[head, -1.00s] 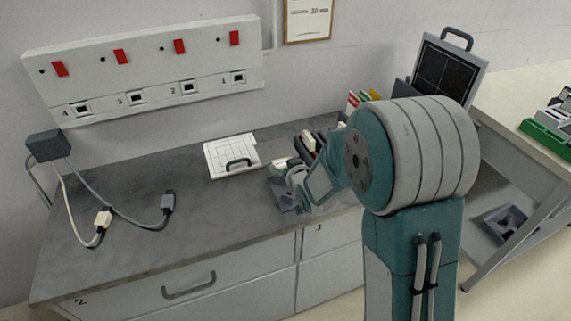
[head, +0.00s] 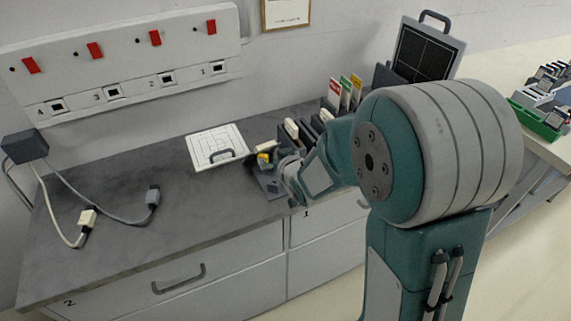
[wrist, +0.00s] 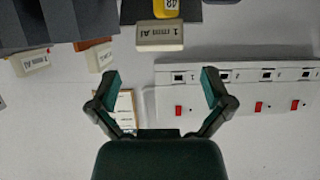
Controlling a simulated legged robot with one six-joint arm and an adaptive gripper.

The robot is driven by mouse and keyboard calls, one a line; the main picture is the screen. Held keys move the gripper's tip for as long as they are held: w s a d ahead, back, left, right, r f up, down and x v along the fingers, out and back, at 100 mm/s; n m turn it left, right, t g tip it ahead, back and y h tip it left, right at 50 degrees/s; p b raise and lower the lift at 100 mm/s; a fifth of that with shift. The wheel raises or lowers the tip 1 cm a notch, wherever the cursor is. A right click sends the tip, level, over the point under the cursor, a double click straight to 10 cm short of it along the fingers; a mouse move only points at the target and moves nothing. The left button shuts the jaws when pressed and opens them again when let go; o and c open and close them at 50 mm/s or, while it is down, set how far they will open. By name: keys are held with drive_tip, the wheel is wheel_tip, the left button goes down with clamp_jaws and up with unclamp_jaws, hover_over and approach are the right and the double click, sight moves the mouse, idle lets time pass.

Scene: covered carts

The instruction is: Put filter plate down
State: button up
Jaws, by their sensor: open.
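A pale filter plate marked "1 mm Al" (wrist: 160,35) sits at a dark grey holder, with a yellow tag marked "48" (wrist: 166,8) beside it, in the wrist view. In the head view the holder (head: 268,185) is on the bench, mostly behind my gripper (head: 280,170). My gripper is open in the wrist view (wrist: 160,84), with empty space between its fingertips. The plate is beyond the fingertips and apart from them. More pale-ended plates (wrist: 32,62) sit in a dark rack at the upper left of the wrist view.
A white gridded panel with a handle (head: 203,140) lies on the grey bench (head: 130,215). A rack with coloured cards (head: 345,92) and a dark gridded panel (head: 425,52) stand behind my arm. Cables (head: 120,218) lie at the left. The middle bench is clear.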

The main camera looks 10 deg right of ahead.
drive_tip(key=s+d+r+m+g+h, duration=0.1)
drive_tip(key=s+d+r+g+h, duration=0.1)
drive_tip(key=s+d+r, duration=0.45)
drive_tip(key=s+d+r+m+g+h, duration=0.1)
drive_tip(key=s+d+r+h, duration=0.15)
drive_tip(key=s, duration=0.65)
drive_tip(key=s+r+m+g, duration=0.1)
drive_tip(key=s+r+g, duration=0.2)
drive_tip(key=s, duration=1)
drive_tip(key=shift+s+a+g+y, duration=0.2)
drive_tip(key=shift+a+g+y, duration=0.1)
drive_tip(key=shift+g+y, duration=0.25)
drive_tip(key=shift+w, duration=0.1)
